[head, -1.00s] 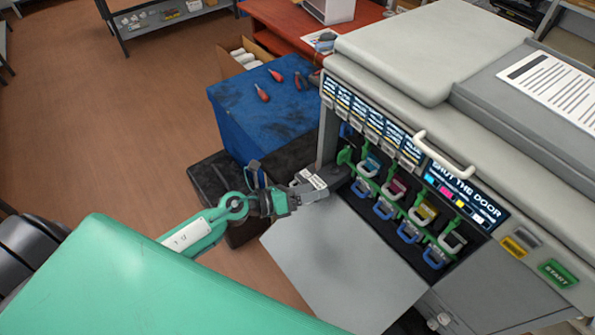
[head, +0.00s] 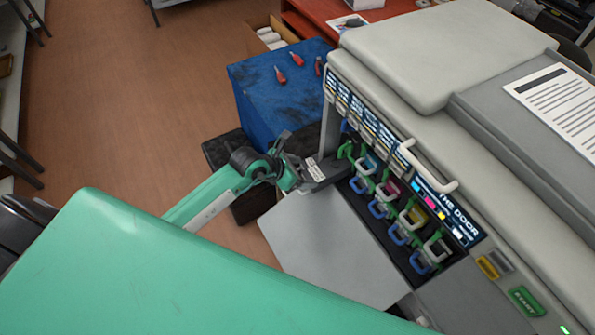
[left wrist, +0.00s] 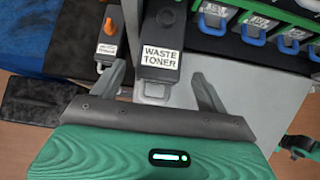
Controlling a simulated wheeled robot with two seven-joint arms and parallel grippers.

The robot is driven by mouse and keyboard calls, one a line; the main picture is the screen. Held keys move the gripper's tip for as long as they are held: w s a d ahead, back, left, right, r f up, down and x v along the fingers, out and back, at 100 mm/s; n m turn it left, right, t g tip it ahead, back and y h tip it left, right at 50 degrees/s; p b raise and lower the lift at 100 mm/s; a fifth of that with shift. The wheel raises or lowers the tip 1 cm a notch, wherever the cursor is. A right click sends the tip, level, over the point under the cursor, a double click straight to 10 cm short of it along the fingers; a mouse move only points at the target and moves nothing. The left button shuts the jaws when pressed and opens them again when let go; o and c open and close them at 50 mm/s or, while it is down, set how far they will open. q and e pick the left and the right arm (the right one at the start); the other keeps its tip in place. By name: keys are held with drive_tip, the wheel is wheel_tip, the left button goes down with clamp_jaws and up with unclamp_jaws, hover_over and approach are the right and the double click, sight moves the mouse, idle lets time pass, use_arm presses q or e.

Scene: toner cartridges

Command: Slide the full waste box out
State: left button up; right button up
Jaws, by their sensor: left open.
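The waste box is a dark grey box with a white "WASTE TONER" label (left wrist: 161,58) in the left wrist view, with a pale handle loop at its near end. In the head view the waste box (head: 328,170) juts from the left end of the printer's open bay. My left gripper (head: 300,172) is at its near end. In the left wrist view the left gripper's fingers (left wrist: 160,80) are spread wide, one on each side of the box's near end, with gaps between. Contact cannot be told.
The printer's lowered door (head: 325,245) lies below the bay. Coloured cartridges with blue handles (head: 399,233) stand right of the box. An orange knob (left wrist: 109,27) is close left of it. A blue-topped cart (head: 275,90) stands behind.

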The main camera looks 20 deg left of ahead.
sight(317, 173)
use_arm(q)
drive_tip(key=b+x, duration=0.4)
drive_tip(key=x, duration=0.3)
drive_tip(key=shift+f, duration=0.15)
drive_tip(key=shift+w+d+f, duration=0.15)
drive_tip(key=shift+w+d, duration=0.05)
